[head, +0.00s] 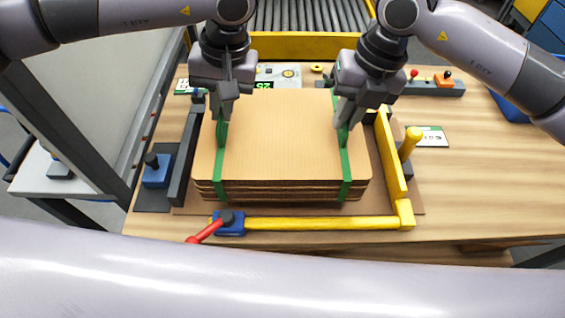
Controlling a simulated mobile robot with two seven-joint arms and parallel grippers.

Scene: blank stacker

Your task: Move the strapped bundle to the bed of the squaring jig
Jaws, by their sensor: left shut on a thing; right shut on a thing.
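The strapped bundle (280,140) is a stack of brown cardboard sheets with two green straps. It lies level over the bed of the squaring jig, inside its frame; I cannot tell whether it touches the bed. The jig (320,223) has a yellow front bar, a yellow right rail and a dark left wall. My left gripper (222,118) is shut on the bundle's left strap. My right gripper (344,122) is shut on the right strap. The bundle hides most of the jig's bed, whose brown edge (185,211) shows at the front left.
A blue clamp with a red handle (229,222) sits at the jig's front left. A yellow post (411,142) stands at the right. A control box with knobs (435,87) and a small card (430,137) lie farther right. The table's right side (490,190) is clear. A roller conveyor (310,15) is behind.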

